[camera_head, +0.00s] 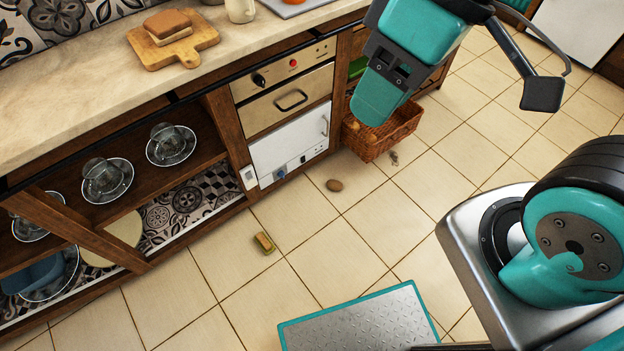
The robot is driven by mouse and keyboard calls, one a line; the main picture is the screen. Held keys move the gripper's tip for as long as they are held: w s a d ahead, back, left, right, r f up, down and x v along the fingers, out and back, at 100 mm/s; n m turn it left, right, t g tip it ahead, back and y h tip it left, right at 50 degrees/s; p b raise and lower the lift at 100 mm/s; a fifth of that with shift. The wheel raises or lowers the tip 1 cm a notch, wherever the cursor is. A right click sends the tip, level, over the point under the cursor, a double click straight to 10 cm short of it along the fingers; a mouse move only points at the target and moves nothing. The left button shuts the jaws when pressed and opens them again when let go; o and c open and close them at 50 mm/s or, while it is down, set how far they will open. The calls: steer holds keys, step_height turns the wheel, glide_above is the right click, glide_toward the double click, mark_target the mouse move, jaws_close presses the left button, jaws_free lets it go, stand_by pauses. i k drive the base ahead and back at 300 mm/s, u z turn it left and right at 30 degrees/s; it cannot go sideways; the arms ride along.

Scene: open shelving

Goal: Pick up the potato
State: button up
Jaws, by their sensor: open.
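A brown oval potato (334,185) lies on the tiled floor in the head view, in front of the white appliance and left of the wicker basket. My gripper (458,95) is at the upper right, above the floor and in front of the basket. Its jaws are open, with a wide gap between the teal part on the left and the dark pad on the right. I see nothing held. The gripper is well apart from the potato on the floor. My arm covers part of the basket's opening.
The wicker basket (383,133) holds some brownish items, partly hidden. A green and tan sponge-like block (264,242) lies on the floor. Open shelves (120,205) with glass cups and saucers stand left.

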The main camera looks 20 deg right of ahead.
mark_target(333, 185)
steer(key=u, duration=0.15)
steer(key=i, duration=0.85)
steer(key=z, duration=0.1)
